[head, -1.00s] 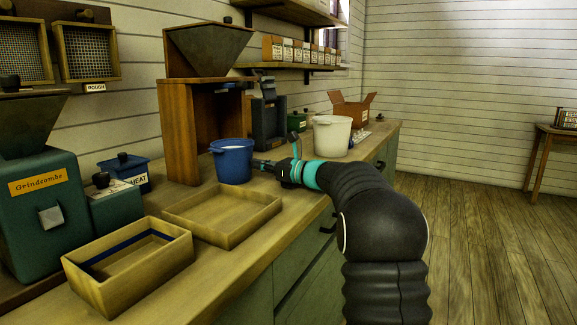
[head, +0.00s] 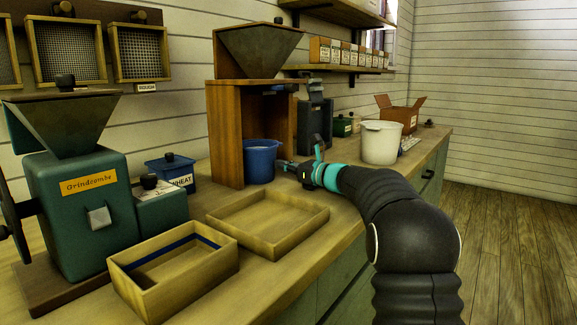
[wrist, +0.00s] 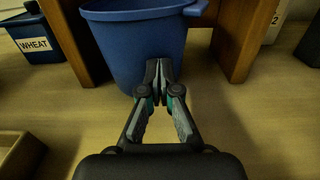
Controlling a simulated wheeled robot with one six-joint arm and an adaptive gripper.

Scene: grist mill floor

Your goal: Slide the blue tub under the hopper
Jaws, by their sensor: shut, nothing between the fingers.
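The blue tub (head: 262,163) stands upright on the bench at the opening of the wooden stand (head: 226,135), below the dark metal hopper (head: 259,50). In the wrist view the tub (wrist: 140,45) sits between the stand's two side panels, its near side toward me; how deep it sits is hard to tell. My gripper (wrist: 158,66) is shut and empty, its fingertips against or very near the tub's near wall. In the head view my gripper (head: 285,166) is to the right of the tub, low over the bench. The tub's far side is hidden.
A shallow wooden tray (head: 268,243) and a deeper wooden box (head: 175,290) lie in front. A green mill (head: 85,200) and a blue wheat tin (head: 170,172) stand left. A white bucket (head: 381,143) stands behind my arm. Bare bench lies around my gripper.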

